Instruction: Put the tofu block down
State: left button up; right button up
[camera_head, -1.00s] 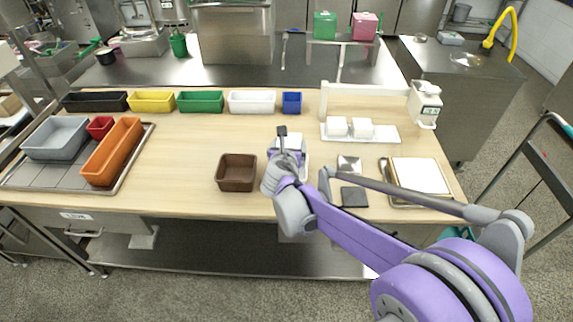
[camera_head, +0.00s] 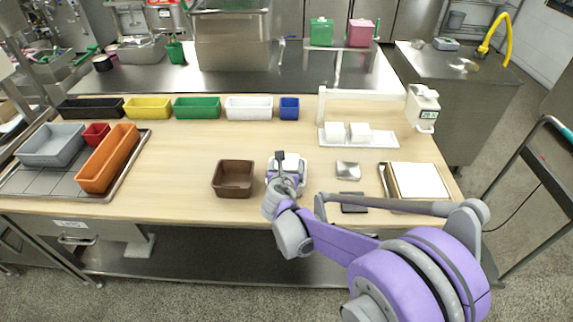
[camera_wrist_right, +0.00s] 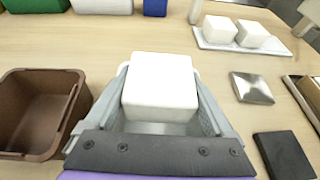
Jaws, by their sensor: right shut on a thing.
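My right gripper (camera_wrist_right: 160,100) is shut on a white tofu block (camera_wrist_right: 160,82). In the head view the right gripper (camera_head: 286,172) is at the middle front of the table, just right of the brown bin, and largely hides the block. Two other white blocks (camera_head: 346,132) sit on a white tray (camera_head: 385,141) further back right. My left gripper is not in view.
The brown bin (camera_head: 233,178) stands close on the left. A metal piece (camera_head: 347,170) and a dark square (camera_head: 352,202) lie to the right, near a framed white board (camera_head: 419,180). Colored bins, such as the green one (camera_head: 197,108), line the back. The table's middle left is clear.

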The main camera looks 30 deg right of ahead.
jog(key=shift+f, duration=0.25)
jog(key=o, duration=0.7)
jog(key=shift+r, duration=0.15)
